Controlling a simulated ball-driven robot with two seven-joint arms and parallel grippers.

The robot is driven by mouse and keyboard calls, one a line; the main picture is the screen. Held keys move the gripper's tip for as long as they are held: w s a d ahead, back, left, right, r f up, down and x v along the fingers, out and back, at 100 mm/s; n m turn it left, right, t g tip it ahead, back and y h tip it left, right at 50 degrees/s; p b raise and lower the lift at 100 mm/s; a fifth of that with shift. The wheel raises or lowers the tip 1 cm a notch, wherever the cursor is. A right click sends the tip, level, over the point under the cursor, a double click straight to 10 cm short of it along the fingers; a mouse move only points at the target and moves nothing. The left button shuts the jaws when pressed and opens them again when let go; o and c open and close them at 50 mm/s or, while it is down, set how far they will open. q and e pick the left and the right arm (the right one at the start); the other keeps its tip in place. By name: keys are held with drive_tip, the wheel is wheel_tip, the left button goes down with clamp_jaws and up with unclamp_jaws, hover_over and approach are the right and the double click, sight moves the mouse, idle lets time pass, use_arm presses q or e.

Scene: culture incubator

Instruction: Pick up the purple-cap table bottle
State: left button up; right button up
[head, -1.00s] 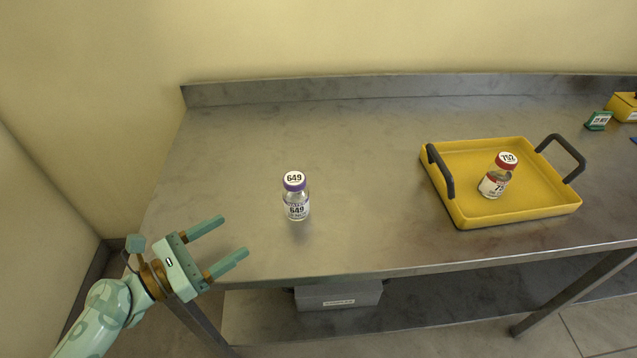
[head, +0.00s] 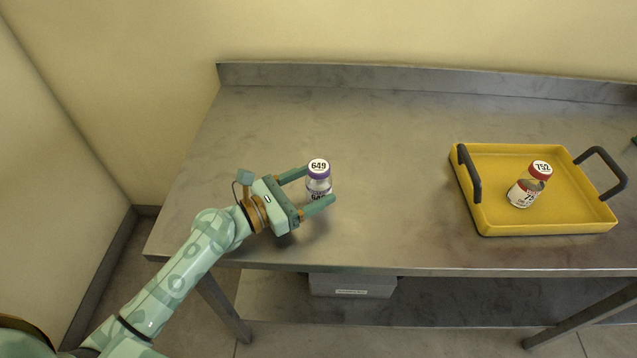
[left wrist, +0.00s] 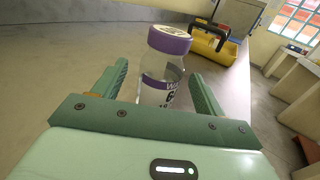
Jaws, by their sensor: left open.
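The purple-cap bottle (head: 319,175), labelled 649, stands upright on the steel table (head: 400,130). My left gripper (head: 313,188) is open, with its two fingers on either side of the bottle. In the left wrist view the bottle (left wrist: 163,68) stands between the open fingers (left wrist: 160,85), with a visible gap to them. The lower part of the bottle is partly hidden by the near finger in the head view and by the gripper body in the left wrist view. My right gripper is not in view.
A yellow tray (head: 545,222) with dark handles stands to the right, holding a tilted red-cap bottle (head: 530,185) labelled 752. A grey box (head: 352,286) sits on the lower shelf. The table between bottle and tray is clear.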

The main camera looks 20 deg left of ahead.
sight(327, 179)
use_arm(q)
drive_tip(key=x, duration=0.4)
drive_tip(key=shift+c, duration=0.3)
drive_tip(key=shift+r, duration=0.1)
drive_tip(key=c, duration=1.1)
drive_tip(key=shift+o, duration=0.2)
